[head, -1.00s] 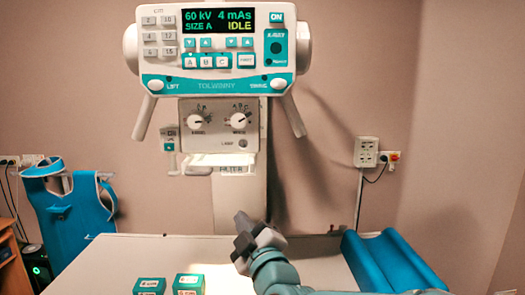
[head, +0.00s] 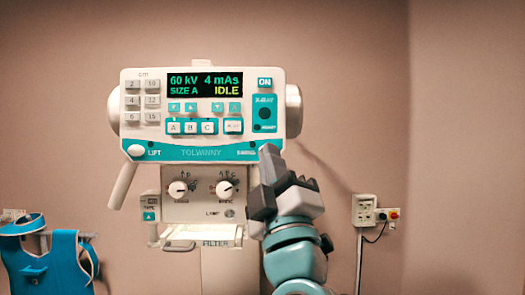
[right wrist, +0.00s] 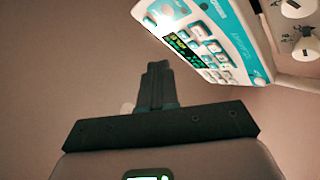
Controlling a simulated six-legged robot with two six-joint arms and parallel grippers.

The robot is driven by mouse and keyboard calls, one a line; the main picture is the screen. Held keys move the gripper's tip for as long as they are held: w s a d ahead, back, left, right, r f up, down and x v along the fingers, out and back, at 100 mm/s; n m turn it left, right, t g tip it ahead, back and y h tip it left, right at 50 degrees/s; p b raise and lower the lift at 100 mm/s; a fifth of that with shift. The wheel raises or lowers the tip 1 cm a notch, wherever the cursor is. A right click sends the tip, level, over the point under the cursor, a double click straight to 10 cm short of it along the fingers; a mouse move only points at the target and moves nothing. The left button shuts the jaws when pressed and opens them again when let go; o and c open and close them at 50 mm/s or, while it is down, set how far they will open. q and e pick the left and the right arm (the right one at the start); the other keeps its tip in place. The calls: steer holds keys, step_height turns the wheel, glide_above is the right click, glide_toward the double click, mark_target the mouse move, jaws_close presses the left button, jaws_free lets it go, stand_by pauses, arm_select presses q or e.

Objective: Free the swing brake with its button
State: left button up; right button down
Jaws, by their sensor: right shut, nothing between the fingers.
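The white and teal control head (head: 203,115) faces me in the head view. Its display (head: 205,85) reads 60 kV, 4 mAs, SIZE A, IDLE. The LIFT button (head: 137,151) shows at the left of the lower teal strip. The swing button at the strip's right end is hidden behind my right gripper (head: 268,152). That gripper is shut and empty, its tips pointing up over the right end of the strip. I cannot tell whether they touch it. In the right wrist view, the shut fingers (right wrist: 157,82) stand left of the tilted control head (right wrist: 215,45). My left gripper is not in view.
Below the head is a panel with two dials (head: 203,190) and a filter holder (head: 205,234). A handle (head: 122,186) hangs at the left; the right one is hidden by my arm. A blue apron (head: 45,265) hangs at lower left. A wall socket (head: 365,212) is at right.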

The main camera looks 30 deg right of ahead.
steer(key=w+d+p, duration=0.1)
steer(key=w+d, duration=0.4)
steer(key=w, duration=0.2)
steer(key=shift+w, duration=0.25)
stand_by(0.3)
steer(key=shift+w, duration=0.1)
stand_by(1.8)
steer(key=shift+w+d+f, duration=0.1)
steer(key=shift+w+d, duration=0.1)
steer(key=shift+w, duration=0.1)
steer(key=shift+w+d, duration=0.2)
steer(key=shift+w, duration=0.1)
stand_by(0.7)
steer(key=shift+s+a, duration=0.1)
steer(key=shift+s, duration=0.05)
steer(key=shift+s+a, duration=0.35)
steer(key=shift+s, duration=0.2)
